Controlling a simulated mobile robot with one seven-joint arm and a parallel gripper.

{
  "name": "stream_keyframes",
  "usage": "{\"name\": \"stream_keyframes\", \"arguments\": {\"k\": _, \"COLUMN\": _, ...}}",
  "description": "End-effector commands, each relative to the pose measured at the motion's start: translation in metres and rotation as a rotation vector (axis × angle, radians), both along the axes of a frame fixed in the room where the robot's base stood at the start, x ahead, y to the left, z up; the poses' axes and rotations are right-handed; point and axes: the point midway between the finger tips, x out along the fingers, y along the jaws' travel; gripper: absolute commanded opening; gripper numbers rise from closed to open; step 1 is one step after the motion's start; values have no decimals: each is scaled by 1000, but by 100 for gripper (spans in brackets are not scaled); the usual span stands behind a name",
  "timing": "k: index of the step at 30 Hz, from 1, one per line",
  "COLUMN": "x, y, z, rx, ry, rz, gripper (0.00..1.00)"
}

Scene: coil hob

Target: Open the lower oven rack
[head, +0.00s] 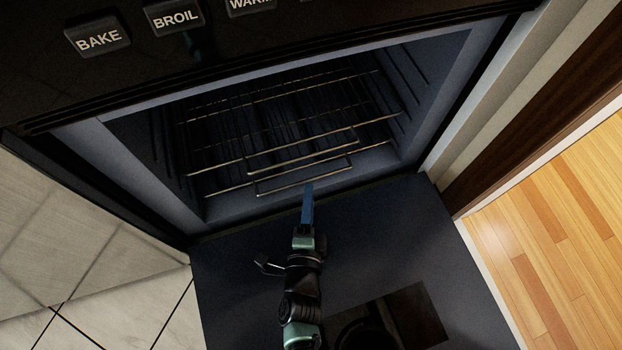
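The oven (160,205) stands open, with its door (410,240) folded down flat in front. Inside are two wire racks, one above the other. The lower oven rack (302,187) shows its front bar and a looped handle section, low in the cavity. The upper rack (350,136) sits just above it in the picture. My gripper (308,187) reaches over the open door from the front, its blue finger end at the front bar of the lower rack. I cannot tell whether it touches the bar. The fingers overlap in this view, so their opening is hidden.
A control panel with BAKE (98,37) and BROIL (175,17) buttons is above the cavity. Pale tiles (50,240) lie at the left. A wooden surface (560,210) lies at the right. The oven's side walls bound the cavity closely.

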Motion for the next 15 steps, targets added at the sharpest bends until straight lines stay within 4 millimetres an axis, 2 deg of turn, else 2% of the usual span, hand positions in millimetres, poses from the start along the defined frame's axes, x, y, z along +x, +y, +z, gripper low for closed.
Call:
{"name": "stream_keyframes", "arguments": {"k": 1, "x": 12, "y": -2, "z": -6, "rx": 1, "ry": -4, "rz": -3, "gripper": 40}}
{"name": "stream_keyframes", "arguments": {"k": 6, "x": 40, "y": -4, "z": -10, "rx": 0, "ry": -2, "rz": -2, "gripper": 40}}
{"name": "stream_keyframes", "arguments": {"k": 10, "x": 52, "y": -5, "z": -11, "rx": 1, "ry": 0, "rz": -1, "gripper": 40}}
{"name": "stream_keyframes", "arguments": {"k": 15, "x": 58, "y": -5, "z": -11, "rx": 0, "ry": 1, "rz": -1, "gripper": 40}}
